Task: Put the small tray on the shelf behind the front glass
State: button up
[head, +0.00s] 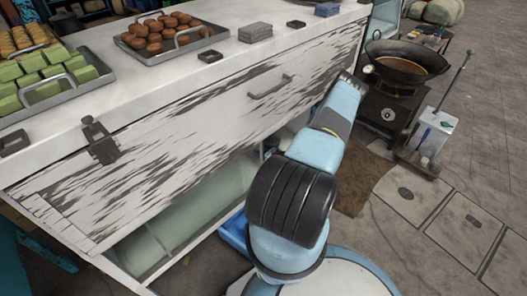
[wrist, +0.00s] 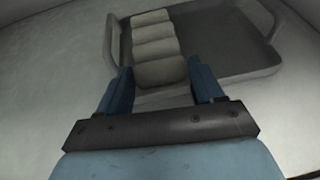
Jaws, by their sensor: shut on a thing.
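In the wrist view a small grey tray (wrist: 240,70) with raised end handles holds a row of pale blocks (wrist: 155,36) along its left part. Its right part is bare. My gripper (wrist: 161,76) has one blue finger on each side of the nearest pale block and is shut on that row in the tray. The exact contact is partly hidden by the fingers. In the head view my arm reaches up beside the counter's right end, and the fingertips and this tray cannot be made out. A front glass cannot be made out clearly.
A worn white counter (head: 220,100) carries a tray of green blocks (head: 50,100) and a tray of brown balls (head: 205,42). A dark wok (head: 405,70) on a stove stands at the right. Paved floor (head: 480,120) is open beyond.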

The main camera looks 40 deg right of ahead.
jog(key=o, duration=1.4)
jog(key=shift+c, duration=0.2)
jog(key=v, duration=1.2)
